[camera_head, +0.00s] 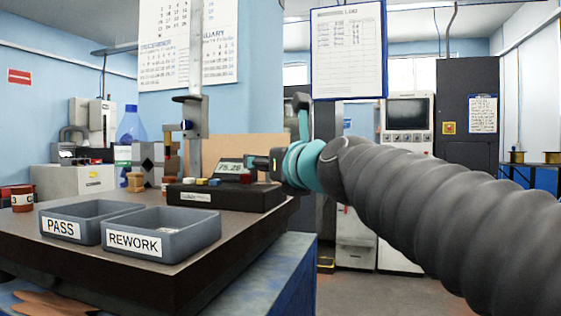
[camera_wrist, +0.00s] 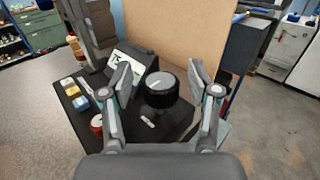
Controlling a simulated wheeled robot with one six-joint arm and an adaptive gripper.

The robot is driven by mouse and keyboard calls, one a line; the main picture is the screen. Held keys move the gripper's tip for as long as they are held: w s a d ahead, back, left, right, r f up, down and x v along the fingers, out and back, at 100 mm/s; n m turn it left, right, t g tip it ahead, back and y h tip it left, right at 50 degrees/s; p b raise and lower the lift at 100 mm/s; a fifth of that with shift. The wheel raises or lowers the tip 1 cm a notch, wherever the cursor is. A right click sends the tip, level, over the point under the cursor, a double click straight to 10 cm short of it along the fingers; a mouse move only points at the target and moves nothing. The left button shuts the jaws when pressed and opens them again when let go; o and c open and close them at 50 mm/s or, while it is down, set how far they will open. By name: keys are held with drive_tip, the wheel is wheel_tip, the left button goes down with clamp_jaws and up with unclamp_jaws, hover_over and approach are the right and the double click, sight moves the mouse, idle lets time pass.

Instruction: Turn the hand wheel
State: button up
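The hand wheel (camera_wrist: 161,88) is a round black knob with a grey top face and a light pointer mark. It sits at the end of a black instrument base, which also shows in the head view (camera_head: 225,197). In the wrist view my gripper (camera_wrist: 160,76) is open, one grey finger pad to the left of the wheel and one to the right. Gaps show on both sides, and I see no contact. In the head view my gripper (camera_head: 277,161) is at the right end of the instrument, partly hidden by my wrist, and the wheel cannot be made out.
A digital display (camera_head: 233,170) and small coloured buttons (camera_wrist: 75,93) are on the instrument, left of the wheel. A metal column (camera_head: 195,130) rises behind it. The PASS tray (camera_head: 60,229) and REWORK tray (camera_head: 133,241) stand in front. A tan board (camera_wrist: 190,35) stands behind the wheel.

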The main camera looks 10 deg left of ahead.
drive_tip(key=v, duration=1.2)
